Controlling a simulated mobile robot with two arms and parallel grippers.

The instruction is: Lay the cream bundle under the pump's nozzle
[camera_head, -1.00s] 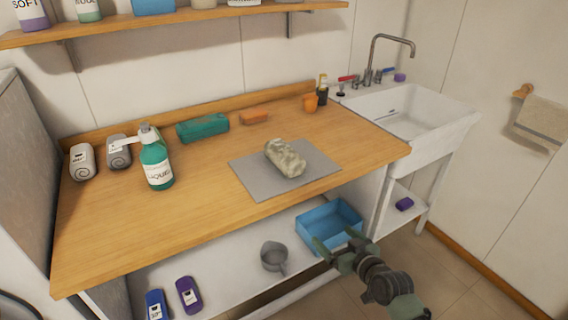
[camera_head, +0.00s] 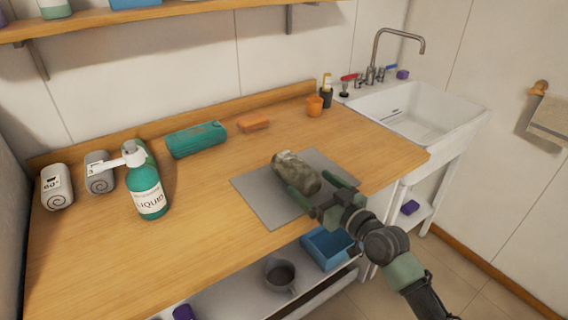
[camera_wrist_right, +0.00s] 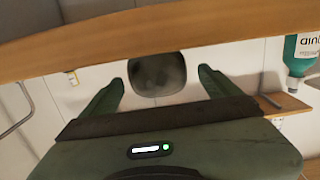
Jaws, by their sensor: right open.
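The cream bundle (camera_head: 296,171), a mottled roll, lies on the grey mat (camera_head: 262,200) on the wooden counter. The pump bottle (camera_head: 149,190), green with a white pump head, stands upright at the left; its nozzle (camera_head: 104,163) points left. My right gripper (camera_head: 328,190) is open at the bundle's near end, one finger to each side; contact cannot be told. The inverted right wrist view shows a dark rounded shape, apparently the bundle's end (camera_wrist_right: 158,74), between the open fingers. My left gripper is not in view.
Two rolled towels (camera_head: 57,187) (camera_head: 99,173) stand left of the bottle, one close by the nozzle. A teal bundle (camera_head: 195,139), an orange block (camera_head: 253,124) and an orange cup (camera_head: 314,106) lie behind. The front left counter is clear. The sink (camera_head: 420,115) is at right.

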